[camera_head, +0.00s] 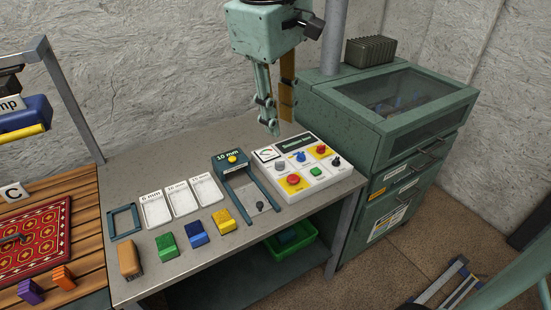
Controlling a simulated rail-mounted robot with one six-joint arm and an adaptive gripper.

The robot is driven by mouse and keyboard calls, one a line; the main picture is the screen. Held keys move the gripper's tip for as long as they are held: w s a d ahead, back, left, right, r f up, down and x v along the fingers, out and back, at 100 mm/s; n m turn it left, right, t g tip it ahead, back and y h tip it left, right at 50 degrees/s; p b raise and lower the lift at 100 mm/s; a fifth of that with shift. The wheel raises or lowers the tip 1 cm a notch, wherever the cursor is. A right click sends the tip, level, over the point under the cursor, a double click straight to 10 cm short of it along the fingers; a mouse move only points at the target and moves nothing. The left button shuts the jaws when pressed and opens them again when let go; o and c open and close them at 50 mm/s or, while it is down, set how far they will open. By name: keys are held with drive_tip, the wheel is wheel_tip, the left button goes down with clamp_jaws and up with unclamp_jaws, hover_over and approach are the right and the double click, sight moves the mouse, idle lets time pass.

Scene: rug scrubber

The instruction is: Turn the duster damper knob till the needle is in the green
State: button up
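A white control panel (325,182) sits on the bench's right end. It carries a small gauge (267,155) with a hint of green; its needle is too small to read. A grey knob (280,166), a blue knob (300,157) and a black knob (336,161) are on the panel. Their labels are unreadable, so I cannot tell which is the duster damper knob. My gripper (268,126) hangs fingers down above and behind the panel's gauge side, seemingly apart from it. It is seen edge-on, so its opening is unclear; I see nothing held in it.
A 10 mm gauge block fixture (231,164) stands left of the panel. White cards (182,199) and coloured blocks (196,233) lie further left. A green cabinet (352,128) rises close on the right. The bench front (255,239) is partly clear.

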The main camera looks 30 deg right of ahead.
drive_tip(key=w+d+f+n+g+h, duration=0.1)
drive_tip(key=w+d+f+n, duration=0.1)
drive_tip(key=w+f, duration=0.35)
drive_tip(key=w+d+f+n+g, duration=0.1)
drive_tip(key=w+d+f+n, duration=0.1)
drive_tip(key=w, duration=0.7)
drive_tip(key=n+g+h, duration=0.1)
drive_tip(key=n+h, duration=0.1)
drive_tip(key=n, duration=0.2)
approach(279, 162)
drive_tip(key=w+d+v, duration=0.1)
drive_tip(key=v, duration=0.4)
drive_tip(key=shift+s+a+r+y+p, duration=0.2)
drive_tip(key=shift+a+y+p, duration=0.1)
drive_tip(key=shift+p, duration=0.15)
drive_tip(key=shift+d+f, duration=0.1)
drive_tip(key=shift+f, duration=0.05)
drive_tip(key=shift+s+b+x, duration=0.2)
drive_tip(key=shift+b+x, duration=0.75)
drive_tip(key=shift+x, duration=5.75)
clamp_jaws()
